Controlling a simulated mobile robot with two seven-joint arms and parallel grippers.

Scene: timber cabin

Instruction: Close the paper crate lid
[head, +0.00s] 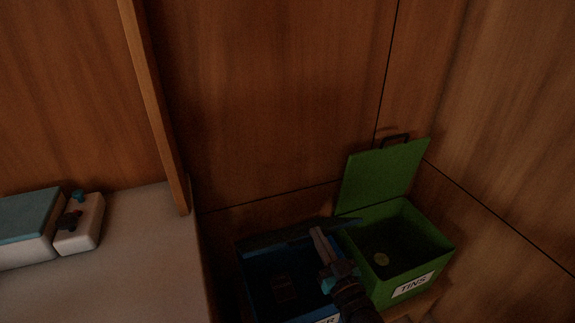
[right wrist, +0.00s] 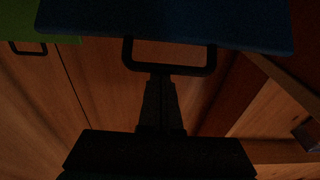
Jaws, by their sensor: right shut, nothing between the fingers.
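The paper crate (head: 243,280) is an open blue box at the lower middle of the head view, its label partly cut off. Its blue lid (head: 290,236) shows nearly edge-on along the back, partly raised and not down on the crate. In the right wrist view the lid (right wrist: 200,20) fills the top, with a black loop handle (right wrist: 207,68). My right gripper (head: 318,232) is shut and empty over the crate's right side. In the wrist view its fingertips (right wrist: 160,82) are at the handle; I cannot tell whether they touch. My left gripper is not in view.
A green crate labelled TINS (head: 440,262) stands close on the right, its green lid (head: 385,178) up against the wooden wall. A pale counter (head: 140,255) on the left carries a teal-topped box (head: 25,225) and a small white item (head: 82,230).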

